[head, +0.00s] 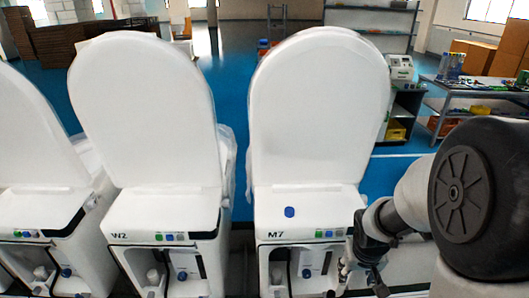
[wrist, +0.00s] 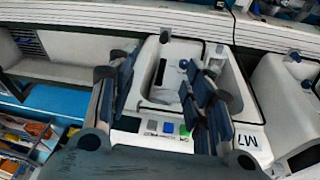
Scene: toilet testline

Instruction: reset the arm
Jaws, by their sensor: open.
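My arm comes in from the right in the head view, and my gripper (head: 360,278) hangs at the front right corner of the toilet unit marked M7 (head: 315,205). In the wrist view my gripper (wrist: 158,74) is open, with its two dark blue fingers apart and nothing between them. Behind the fingers is the open front compartment of the M7 unit (wrist: 228,95), with a row of coloured buttons (wrist: 166,127) at its edge. Whether the fingers touch the unit cannot be told.
A shelf table (head: 480,92) stands at the back right.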

